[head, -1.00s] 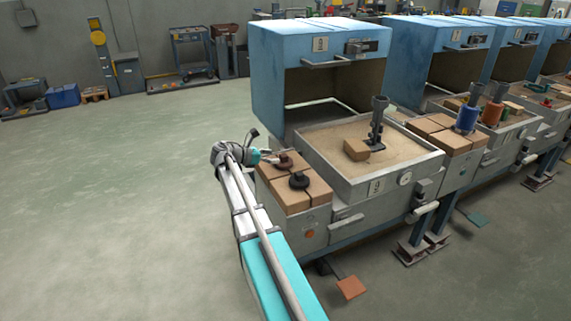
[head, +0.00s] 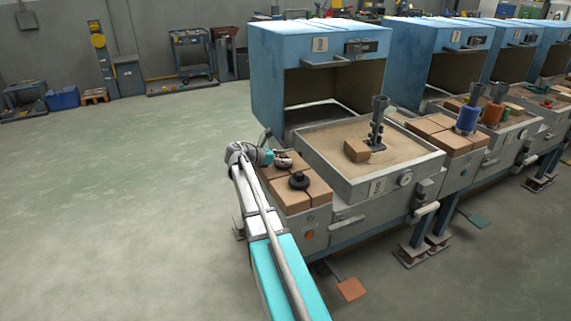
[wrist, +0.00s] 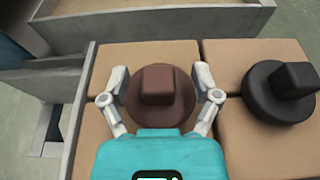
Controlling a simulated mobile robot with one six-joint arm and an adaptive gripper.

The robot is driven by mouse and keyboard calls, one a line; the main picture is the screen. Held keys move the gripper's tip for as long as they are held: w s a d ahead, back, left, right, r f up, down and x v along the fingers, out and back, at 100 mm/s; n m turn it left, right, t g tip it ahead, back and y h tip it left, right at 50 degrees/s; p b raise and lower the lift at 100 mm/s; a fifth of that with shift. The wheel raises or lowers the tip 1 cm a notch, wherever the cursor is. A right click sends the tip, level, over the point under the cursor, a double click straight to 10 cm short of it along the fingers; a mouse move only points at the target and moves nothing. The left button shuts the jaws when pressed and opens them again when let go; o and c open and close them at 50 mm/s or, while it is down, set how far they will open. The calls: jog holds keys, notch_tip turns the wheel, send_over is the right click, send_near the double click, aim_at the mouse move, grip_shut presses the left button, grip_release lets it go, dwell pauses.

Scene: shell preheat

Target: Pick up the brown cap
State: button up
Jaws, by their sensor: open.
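The brown cap (wrist: 160,92) is a round disc with a raised block-like handle. It sits on the tan bricks in the wrist view, and in the head view the cap (head: 284,162) is small and partly covered by my gripper. My gripper (wrist: 163,85) is open, with one finger on each side of the brown cap. The fingers are close to its rim; I cannot tell whether they touch it. A similar black cap (wrist: 280,92) lies to the right on the bricks, and it also shows in the head view (head: 299,181).
The tan bricks (head: 292,201) form a flat top beside a metal sand tray (head: 394,181). The tray holds a dark upright fixture (head: 377,122) and a brown block (head: 357,151). A blue hood (head: 312,55) stands behind. The floor at left is clear.

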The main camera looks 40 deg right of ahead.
dwell(0.4)
grip_shut()
